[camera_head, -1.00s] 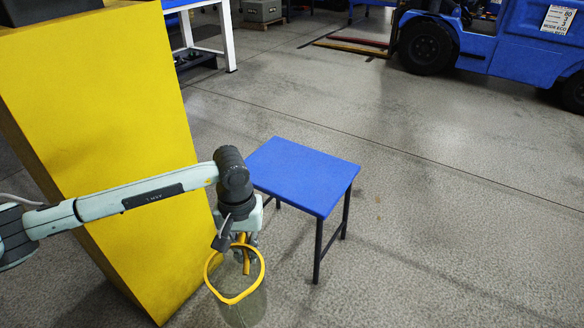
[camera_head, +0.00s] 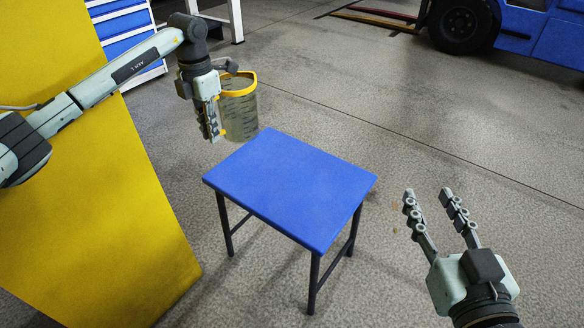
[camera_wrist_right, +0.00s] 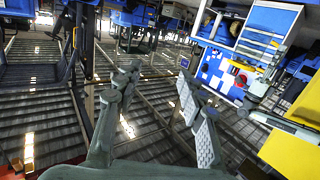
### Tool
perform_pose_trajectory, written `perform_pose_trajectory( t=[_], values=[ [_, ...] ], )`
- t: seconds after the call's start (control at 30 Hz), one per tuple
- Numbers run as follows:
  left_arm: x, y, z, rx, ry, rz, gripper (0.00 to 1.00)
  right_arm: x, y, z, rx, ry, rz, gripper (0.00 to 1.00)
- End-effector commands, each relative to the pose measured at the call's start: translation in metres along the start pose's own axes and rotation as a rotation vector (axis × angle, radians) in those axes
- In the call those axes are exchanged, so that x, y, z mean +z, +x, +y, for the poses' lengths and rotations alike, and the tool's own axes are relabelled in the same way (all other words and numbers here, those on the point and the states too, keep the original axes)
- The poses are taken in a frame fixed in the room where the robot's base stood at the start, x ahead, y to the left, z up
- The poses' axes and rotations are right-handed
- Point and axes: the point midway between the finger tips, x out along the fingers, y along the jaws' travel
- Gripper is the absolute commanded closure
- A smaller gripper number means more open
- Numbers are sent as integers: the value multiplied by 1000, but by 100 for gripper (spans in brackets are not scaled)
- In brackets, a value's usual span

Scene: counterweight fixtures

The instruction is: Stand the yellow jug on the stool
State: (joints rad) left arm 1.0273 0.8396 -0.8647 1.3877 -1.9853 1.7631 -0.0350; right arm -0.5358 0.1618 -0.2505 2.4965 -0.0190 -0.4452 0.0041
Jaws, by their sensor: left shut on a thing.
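The yellow jug (camera_head: 240,108) has a clear body with a yellow rim and handle. It hangs upright in the head view, at the far left corner of the stool in the picture. My left gripper (camera_head: 214,122) is shut on the jug, at its handle side, though the fingers hide much of the handle. The stool (camera_head: 290,188) has a bare blue square top and dark legs. My right gripper (camera_head: 432,205) is open and empty, right of the stool. Its open fingers also show in the right wrist view (camera_wrist_right: 160,100).
A tall yellow block (camera_head: 90,220) stands left of the stool, close behind my left arm. A blue and white drawer cabinet (camera_head: 125,35) is behind it. A blue vehicle (camera_head: 500,25) is at the far right. The floor around the stool is clear.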

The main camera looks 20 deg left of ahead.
Motion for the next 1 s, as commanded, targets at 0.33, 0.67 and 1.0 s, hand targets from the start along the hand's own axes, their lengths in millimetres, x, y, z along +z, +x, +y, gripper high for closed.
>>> perform_pose_trajectory(
  t=[0.33, 0.67, 1.0],
  values=[
    [22, 38, -60, -3, -28, 1, 100, -17, -1, -7, -13, 11, 77, 60],
    [40, 66, -106, -1, -31, -1, 100, -29, -2, -11, -23, 19, 131, 60],
    [40, 106, -109, -1, -32, 0, 100, -50, -6, -19, -39, 37, 237, 60]
  ],
)
